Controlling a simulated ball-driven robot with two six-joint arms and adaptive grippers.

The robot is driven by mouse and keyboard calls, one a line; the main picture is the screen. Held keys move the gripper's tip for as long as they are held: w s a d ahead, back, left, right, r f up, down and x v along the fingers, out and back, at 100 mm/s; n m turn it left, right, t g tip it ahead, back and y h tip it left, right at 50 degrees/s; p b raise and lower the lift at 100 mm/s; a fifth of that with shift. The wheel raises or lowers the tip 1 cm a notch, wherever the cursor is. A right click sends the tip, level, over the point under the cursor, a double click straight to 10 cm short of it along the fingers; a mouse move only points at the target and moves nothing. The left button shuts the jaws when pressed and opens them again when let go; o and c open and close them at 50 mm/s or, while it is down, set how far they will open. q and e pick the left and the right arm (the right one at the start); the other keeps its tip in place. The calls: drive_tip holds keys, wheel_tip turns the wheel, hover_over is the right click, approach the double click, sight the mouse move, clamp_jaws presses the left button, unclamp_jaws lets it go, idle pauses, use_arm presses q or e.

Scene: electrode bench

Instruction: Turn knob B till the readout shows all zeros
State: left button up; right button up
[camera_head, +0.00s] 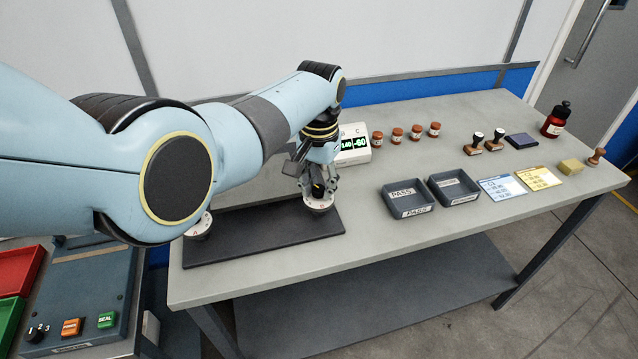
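Knob B (318,205), a round pale dial with small red marks, sits on the right part of a dark mat (265,241). My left gripper (319,190) points down right over its top. Its fingers are small and dark here, and I cannot tell whether they are closed on the knob. Another dial, marked A (198,229), is at the mat's left, partly behind my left arm. The white readout box (352,155) stands behind the gripper. It shows green digits, one group reading about -60 under a C; its left part is hidden by my arm. My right gripper is out of view.
Several brown jars (397,136) stand right of the readout. Two dark trays, one marked PASS (407,212), lie on the bench (400,255) with blue and yellow cards to their right. Stamps and a red bottle (556,121) are farther right. A panel with buttons (85,290) is at lower left.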

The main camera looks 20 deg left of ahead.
sight(318, 188)
use_arm(q)
drive_tip(key=o, duration=0.4)
wheel_tip(318, 188, up, 12)
drive_tip(key=shift+r, duration=0.1)
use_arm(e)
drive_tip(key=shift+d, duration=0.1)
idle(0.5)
